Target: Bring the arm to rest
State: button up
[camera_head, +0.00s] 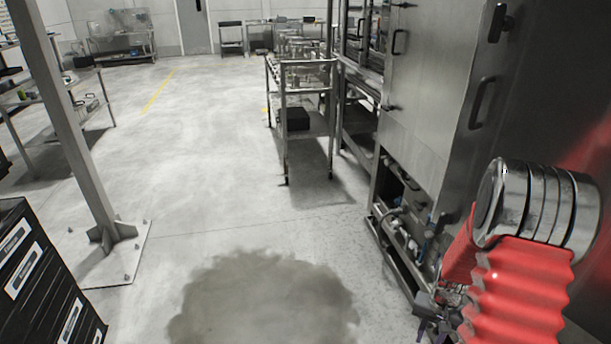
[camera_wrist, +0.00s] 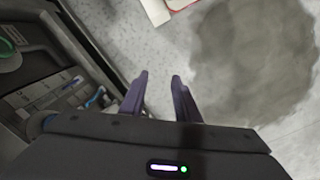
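My gripper shows in the wrist view (camera_wrist: 158,90), with its two dark fingers apart and nothing between them. It points down over the grey floor (camera_wrist: 165,65) beside the lower part of the washer. In the head view my red-sleeved arm with its metal joint is at the right edge, close to the washer (camera_head: 425,110).
A steel post (camera_head: 70,130) on a bolted plate and a black drawer cabinet (camera_head: 40,285) stand at the left. A steel cart (camera_head: 305,88) stands beyond the washer. A dark stain (camera_head: 262,300) marks the floor in front. The floor in the middle is clear.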

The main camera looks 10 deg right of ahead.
jog(key=s+a+r+n+t, duration=0.2)
jog(key=s+a+r, duration=0.1)
jog(key=a+r, duration=0.5)
jog(key=s+a+r+n+t, duration=0.2)
jog(key=s+a+r, duration=0.2)
jog(key=a+r, duration=0.4)
jog(key=s+a+r+n+t, duration=0.2)
jog(key=a+r, duration=0.7)
jog(key=r, duration=1)
jog(key=shift+s+r+n, duration=0.15)
jog(key=shift+s+n, duration=0.45)
jog(key=shift+s, duration=0.35)
